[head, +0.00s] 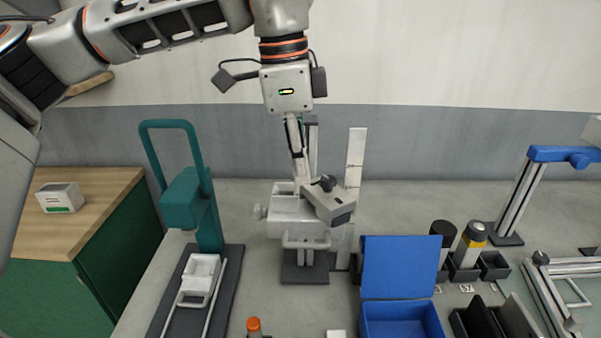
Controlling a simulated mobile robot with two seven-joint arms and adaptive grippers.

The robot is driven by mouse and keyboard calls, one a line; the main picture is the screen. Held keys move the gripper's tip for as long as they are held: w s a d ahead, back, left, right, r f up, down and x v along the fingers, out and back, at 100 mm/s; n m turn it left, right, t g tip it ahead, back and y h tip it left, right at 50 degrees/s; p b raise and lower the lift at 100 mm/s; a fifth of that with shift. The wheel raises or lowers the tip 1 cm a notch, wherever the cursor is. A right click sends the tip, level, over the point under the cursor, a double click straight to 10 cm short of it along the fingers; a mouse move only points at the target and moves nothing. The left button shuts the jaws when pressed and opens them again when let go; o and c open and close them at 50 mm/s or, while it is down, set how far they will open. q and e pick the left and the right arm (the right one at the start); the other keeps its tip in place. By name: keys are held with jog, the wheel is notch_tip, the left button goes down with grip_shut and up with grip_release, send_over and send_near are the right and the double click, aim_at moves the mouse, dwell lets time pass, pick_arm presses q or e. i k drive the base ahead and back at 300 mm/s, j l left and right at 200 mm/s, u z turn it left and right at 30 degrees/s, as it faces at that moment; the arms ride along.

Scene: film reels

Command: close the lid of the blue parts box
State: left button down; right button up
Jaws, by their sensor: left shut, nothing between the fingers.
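The blue parts box (366,318) is at the bottom edge of the head view, right of centre, and its lower part is cut off. Its blue lid (400,266) stands up, open, at the back of the box. My left gripper (301,178) hangs down from the arm at the upper middle, shut and empty. In the picture it is up and to the left of the lid, apart from it, in front of a grey-white bench device (293,205). My right gripper is not in view.
A teal press (183,200) stands at the left on a dark base. Dark bins with black and yellow-topped cylinders (471,244) stand right of the lid. An orange-capped item (254,326) is at the front. A blue-topped frame (560,155) stands far right.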

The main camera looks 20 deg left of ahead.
aim_at(394, 267)
jog(key=k, duration=1)
